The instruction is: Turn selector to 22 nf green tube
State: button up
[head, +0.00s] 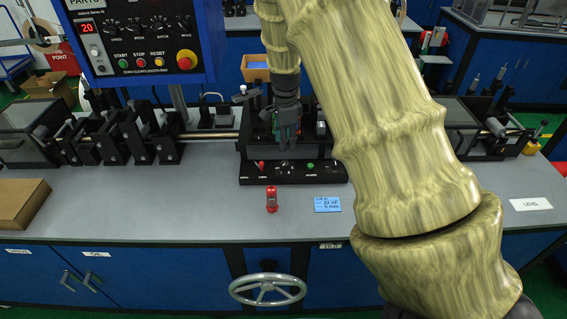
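A black control panel (330,174) stands on the grey bench, with a dark round selector knob (285,169) in its middle. A red part (262,166) is left of the knob and a green button (310,166) is right of it. My gripper (286,144) points down just above and behind the panel, in front of the black machine. Its fingers are small and dark, so I cannot tell whether they are open or touch anything. A blue card (327,204) on the bench appears to read "22 nF, 5 mm". The knob's setting is too small to read. I see no distinct green tube.
A red cylinder (271,199) stands on the bench before the panel. A blue control box (140,40) shows "20" at upper left. A cardboard box (22,203) lies at the left edge. A handwheel (268,289) is on the bench front. My arm covers the right of the machine.

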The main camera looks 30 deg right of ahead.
aim_at(285, 163)
jog(key=shift+f+p, duration=1.6)
jog(key=shift+f, duration=3.55)
jog(key=c, duration=0.8)
jog(key=shift+o, duration=0.2)
jog(key=shift+n, duration=0.4)
jog(key=n+b, duration=0.2)
jog(key=n, duration=0.3)
jog(key=n+b, duration=0.1)
jog(key=n, duration=0.5)
jog(key=shift+w, duration=0.1)
